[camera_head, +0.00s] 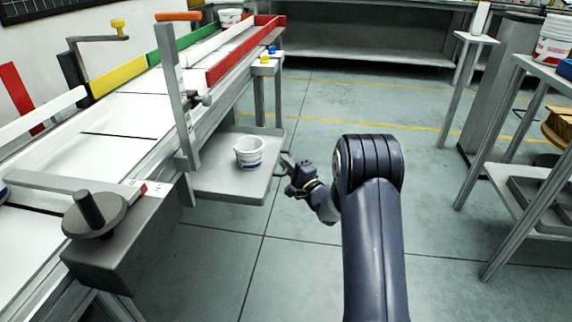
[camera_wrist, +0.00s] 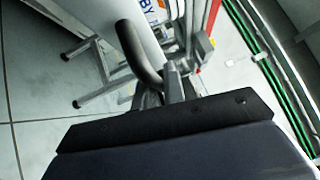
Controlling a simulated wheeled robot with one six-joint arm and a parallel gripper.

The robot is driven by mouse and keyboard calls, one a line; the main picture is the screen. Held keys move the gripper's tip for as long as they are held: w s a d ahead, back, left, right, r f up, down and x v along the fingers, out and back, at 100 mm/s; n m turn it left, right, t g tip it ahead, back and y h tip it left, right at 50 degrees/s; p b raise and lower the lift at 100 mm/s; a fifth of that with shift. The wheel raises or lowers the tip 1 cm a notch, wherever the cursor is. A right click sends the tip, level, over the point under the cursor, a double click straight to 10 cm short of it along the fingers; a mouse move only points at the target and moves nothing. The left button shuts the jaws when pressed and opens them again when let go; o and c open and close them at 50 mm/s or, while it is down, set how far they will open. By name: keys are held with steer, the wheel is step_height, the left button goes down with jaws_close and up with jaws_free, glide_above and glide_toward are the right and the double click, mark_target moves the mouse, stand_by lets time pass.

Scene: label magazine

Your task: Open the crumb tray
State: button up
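The grey crumb tray (camera_head: 215,181) sticks out from under the long bench on the left. A white tub (camera_head: 249,152) with blue print stands on it; part of the tub also shows at the top of the wrist view (camera_wrist: 153,9). A dark curved handle (camera_wrist: 137,50) is on the tray's near edge in the wrist view. My gripper (camera_head: 289,165) is at the tray's right edge, level with it. In the wrist view its fingers (camera_wrist: 165,88) are at the lower end of the handle. Whether they are closed around it cannot be told.
The bench (camera_head: 120,130) carries coloured guide rails and a dark round knob (camera_head: 95,214) at the near left. Shelving racks with a tub (camera_head: 553,40) stand at the right. Green-grey floor (camera_head: 420,150) is open between the bench and the racks.

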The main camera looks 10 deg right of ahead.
steer(key=shift+o, duration=0.9)
steer(key=p+v, duration=0.2)
steer(key=v, duration=0.8)
steer(key=shift+s+d+p, duration=0.15)
steer(key=shift+s+p, duration=0.2)
steer(key=shift+f, duration=0.15)
steer(key=b+x, duration=0.2)
steer(key=x, duration=0.8)
steer(key=shift+w+b, duration=0.25)
steer(key=shift+b, duration=0.1)
steer(key=shift+w+a, duration=0.2)
steer(key=shift+a, duration=0.1)
